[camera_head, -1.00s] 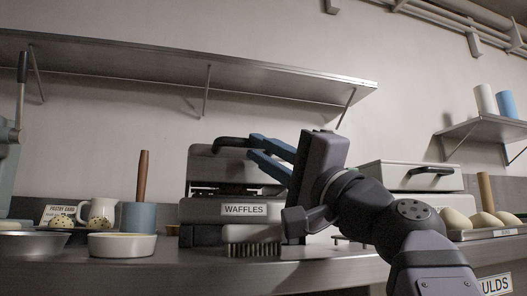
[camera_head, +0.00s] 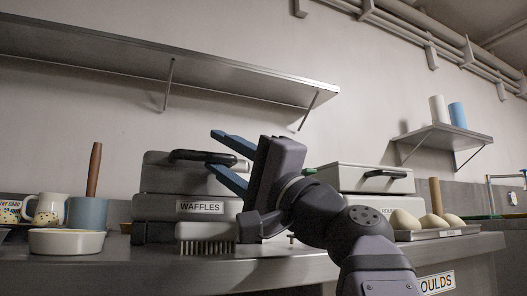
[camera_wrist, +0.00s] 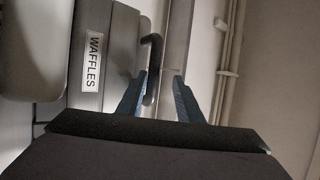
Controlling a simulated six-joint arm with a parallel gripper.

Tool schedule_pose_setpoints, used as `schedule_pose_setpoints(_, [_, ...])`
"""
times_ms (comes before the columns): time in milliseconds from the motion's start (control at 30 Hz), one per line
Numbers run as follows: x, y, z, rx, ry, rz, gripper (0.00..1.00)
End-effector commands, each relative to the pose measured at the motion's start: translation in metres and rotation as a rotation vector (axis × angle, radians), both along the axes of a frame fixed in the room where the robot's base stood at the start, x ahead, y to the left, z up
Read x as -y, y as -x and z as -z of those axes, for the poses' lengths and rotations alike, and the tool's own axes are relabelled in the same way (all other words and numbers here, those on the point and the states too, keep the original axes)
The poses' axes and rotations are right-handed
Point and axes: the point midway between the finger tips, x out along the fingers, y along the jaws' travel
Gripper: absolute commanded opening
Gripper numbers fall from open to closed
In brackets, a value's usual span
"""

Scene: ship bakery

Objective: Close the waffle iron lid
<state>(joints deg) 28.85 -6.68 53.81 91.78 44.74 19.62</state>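The waffle iron is a grey box with a WAFFLES label on its base (camera_head: 155,207), left of centre in the head view. Its lid (camera_head: 165,178) lies low and about level on the base, and I see no clear gap between them. The lid's black handle (camera_head: 190,155) sticks out at the top front. My gripper (camera_head: 212,149) is open, its blue fingers spread above and below the handle's right side. In the wrist view the handle (camera_wrist: 153,60) runs beside the left finger, between the open fingertips. Whether a finger touches it I cannot tell.
A second appliance (camera_head: 345,178) with a black handle stands behind my arm on the right. A brush (camera_head: 205,246) lies before the waffle iron. A white bowl (camera_head: 66,242) and blue cup (camera_head: 88,214) stand left. A shelf (camera_head: 230,82) hangs above.

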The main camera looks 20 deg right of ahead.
Motion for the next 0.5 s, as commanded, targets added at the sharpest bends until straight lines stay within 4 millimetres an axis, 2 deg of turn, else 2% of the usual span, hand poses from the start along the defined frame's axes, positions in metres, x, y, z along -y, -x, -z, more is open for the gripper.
schedule_pose_setpoints(200, [0.011,0.019,0.017,-0.002,-0.001,0.005,0.33])
schedule_pose_setpoints(500, [0.028,0.054,0.012,-0.002,-0.001,0.007,0.33])
